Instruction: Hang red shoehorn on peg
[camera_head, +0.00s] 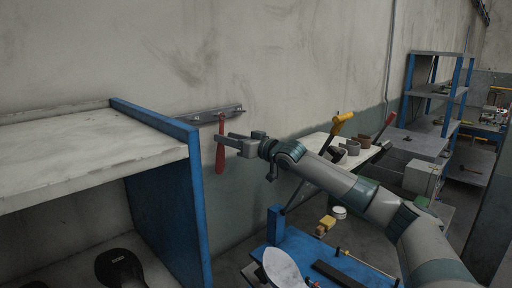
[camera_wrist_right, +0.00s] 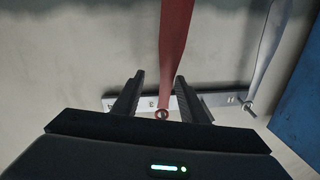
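The red shoehorn (camera_head: 220,158) hangs upright against the wall rail (camera_head: 190,119), its narrow end at the rail. In the right wrist view the red shoehorn (camera_wrist_right: 174,45) ends in a small ring that overlaps the rail (camera_wrist_right: 212,100); whether the ring is fully around a peg I cannot tell. My right gripper (camera_head: 226,141) is at the shoehorn's upper part. In the wrist view its fingers (camera_wrist_right: 160,80) stand either side of the shoehorn, with a clear gap on the left, so it looks open. My left gripper is out of view.
A grey shoehorn (camera_wrist_right: 264,50) hangs on the rail beside the red one. A blue-sided shelf (camera_head: 165,135) stands close at left. A blue bench (camera_head: 300,250) with tools is below my right arm. Further shelving (camera_head: 436,90) stands at right.

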